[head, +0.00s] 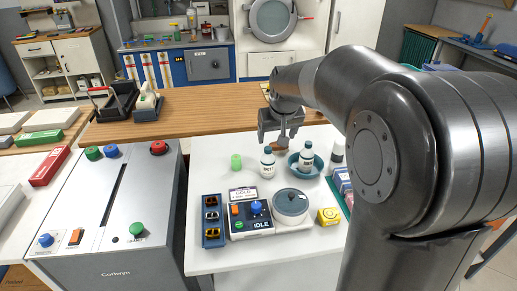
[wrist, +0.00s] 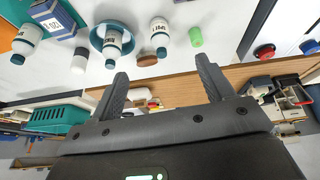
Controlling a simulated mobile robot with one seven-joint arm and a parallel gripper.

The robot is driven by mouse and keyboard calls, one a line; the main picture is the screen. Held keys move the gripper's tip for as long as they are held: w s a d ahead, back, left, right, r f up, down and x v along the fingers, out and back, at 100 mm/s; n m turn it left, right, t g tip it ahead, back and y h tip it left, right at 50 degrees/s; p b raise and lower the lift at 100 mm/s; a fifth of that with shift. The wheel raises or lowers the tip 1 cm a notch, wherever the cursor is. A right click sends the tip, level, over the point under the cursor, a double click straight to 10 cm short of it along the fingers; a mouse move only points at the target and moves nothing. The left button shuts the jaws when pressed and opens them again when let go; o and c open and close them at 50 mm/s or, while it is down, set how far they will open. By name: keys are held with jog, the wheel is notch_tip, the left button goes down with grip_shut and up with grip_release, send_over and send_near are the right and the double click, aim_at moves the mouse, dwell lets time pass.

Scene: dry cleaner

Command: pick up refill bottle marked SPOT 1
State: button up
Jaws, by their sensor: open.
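My gripper (head: 280,138) is open and empty, above the back of the counter, behind the first bottle. In the wrist view both fingers (wrist: 160,72) are spread with nothing held between them.
A green cylinder (head: 236,162) stands left of the first bottle. A brown round object (head: 277,147) lies behind it. A third bottle (wrist: 28,38) shows in the wrist view.

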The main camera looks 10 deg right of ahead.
send_near(268, 148)
jog(key=w+d+f, duration=0.1)
jog(key=f, duration=0.1)
jog(key=x, duration=0.5)
jog(key=shift+w+a+f, duration=0.1)
jog(key=shift+w+f, duration=0.05)
jog(key=shift+f, duration=0.05)
jog(key=x, duration=0.5)
jog(key=shift+s+a+f, duration=0.2)
jog(key=shift+a, duration=0.2)
jog(key=c, duration=1.5)
jog(key=shift+c, duration=0.3)
jog(key=shift+r, duration=0.15)
